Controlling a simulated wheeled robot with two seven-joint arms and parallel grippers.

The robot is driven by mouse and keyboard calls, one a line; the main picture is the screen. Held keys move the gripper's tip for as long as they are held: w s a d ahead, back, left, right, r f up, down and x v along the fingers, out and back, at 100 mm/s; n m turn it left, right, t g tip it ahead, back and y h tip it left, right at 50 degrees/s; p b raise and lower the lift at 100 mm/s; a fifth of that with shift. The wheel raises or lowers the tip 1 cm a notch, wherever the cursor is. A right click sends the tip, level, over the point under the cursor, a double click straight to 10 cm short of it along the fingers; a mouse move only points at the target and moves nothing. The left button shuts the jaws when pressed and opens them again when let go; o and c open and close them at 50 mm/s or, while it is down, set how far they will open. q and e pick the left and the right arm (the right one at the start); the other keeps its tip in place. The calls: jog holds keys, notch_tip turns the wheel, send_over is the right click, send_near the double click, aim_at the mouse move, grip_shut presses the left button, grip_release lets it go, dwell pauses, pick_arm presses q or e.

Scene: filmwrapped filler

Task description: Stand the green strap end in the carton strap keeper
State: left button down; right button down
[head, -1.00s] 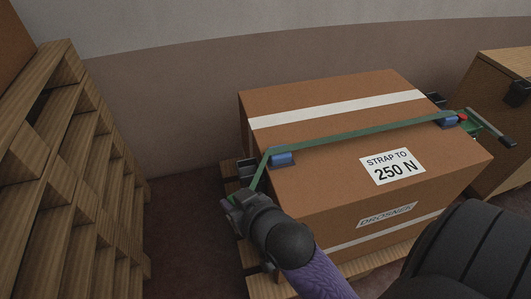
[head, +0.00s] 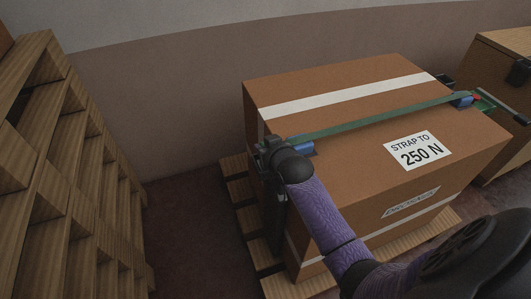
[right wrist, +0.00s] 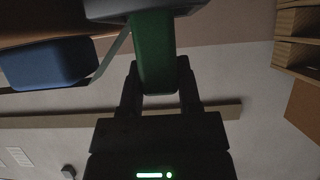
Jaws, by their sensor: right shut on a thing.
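The green strap (head: 380,118) runs across the top of the brown carton (head: 330,90), over blue edge pieces at both sides. My right gripper (head: 268,148) is at the carton's upper left edge, its fingers mostly hidden by my own wrist. In the right wrist view, its dark fingers (right wrist: 156,78) are shut on the green strap end (right wrist: 154,50). The strap end stretches from the fingers up to a dark grey block (right wrist: 145,10), perhaps the strap keeper; whether it is inside or in front of it I cannot tell. My left gripper is not in view.
A blue edge piece (right wrist: 45,65) is close beside the strap end in the right wrist view. The carton stands on a wooden pallet (head: 240,205). Stacked pallets (head: 70,180) stand at left, a wooden crate (head: 505,60) at right. Dark floor (head: 185,220) lies clear between stack and carton.

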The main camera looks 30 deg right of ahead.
jog(key=shift+c, duration=2)
grip_release()
jog(key=shift+o, duration=0.6)
